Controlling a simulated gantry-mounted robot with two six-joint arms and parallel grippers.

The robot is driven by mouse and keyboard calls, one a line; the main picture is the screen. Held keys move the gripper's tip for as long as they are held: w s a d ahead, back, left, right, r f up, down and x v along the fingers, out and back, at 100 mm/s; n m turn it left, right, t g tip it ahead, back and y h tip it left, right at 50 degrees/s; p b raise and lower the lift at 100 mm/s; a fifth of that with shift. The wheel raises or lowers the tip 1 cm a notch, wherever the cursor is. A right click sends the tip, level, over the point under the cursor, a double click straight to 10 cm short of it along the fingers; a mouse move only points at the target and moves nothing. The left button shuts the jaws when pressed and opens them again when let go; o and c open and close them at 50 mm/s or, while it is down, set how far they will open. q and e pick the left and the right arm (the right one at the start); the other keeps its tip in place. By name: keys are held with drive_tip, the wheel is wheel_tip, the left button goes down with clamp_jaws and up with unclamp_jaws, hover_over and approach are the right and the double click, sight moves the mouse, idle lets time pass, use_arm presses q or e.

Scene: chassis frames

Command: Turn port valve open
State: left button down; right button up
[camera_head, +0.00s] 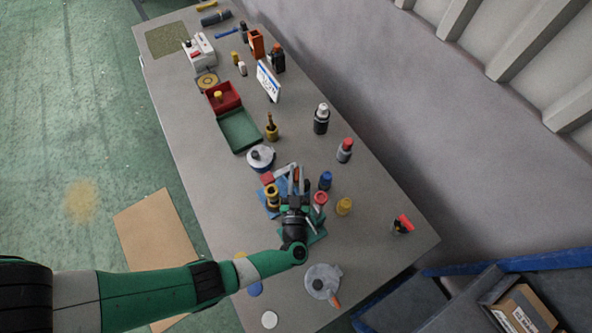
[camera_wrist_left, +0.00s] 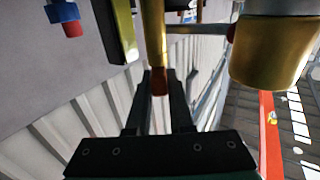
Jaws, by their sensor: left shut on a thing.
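In the left wrist view the fingers (camera_wrist_left: 158,88) are shut on a slim brass-coloured lever (camera_wrist_left: 153,35) with a dark red tip. A large brass cylinder (camera_wrist_left: 270,52) is close by on the right of that view. I cannot tell from these frames how far the valve is turned. My right gripper is not in view.
A red-topped fitting (camera_head: 320,198), a blue knob (camera_head: 325,180) and a yellow cap (camera_head: 344,206) stand right of the gripper. A round grey-white part (camera_head: 322,281) lies nearer. A green tray (camera_head: 240,131) and red bin (camera_head: 224,98) sit farther back.

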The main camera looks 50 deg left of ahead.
use_arm(q)
drive_tip(key=shift+r+g, duration=0.15)
drive_tip(key=shift+g, duration=0.15)
drive_tip(key=c, duration=0.8)
unclamp_jaws()
drive_tip(key=shift+d, duration=0.1)
drive_tip(key=shift+s+d, duration=0.25)
drive_tip(key=shift+d, duration=0.05)
drive_tip(key=v, duration=1)
drive_tip(key=shift+s+d+f+p, duration=0.25)
drive_tip(key=shift+s+p, duration=0.05)
drive_tip(key=shift+p, duration=0.1)
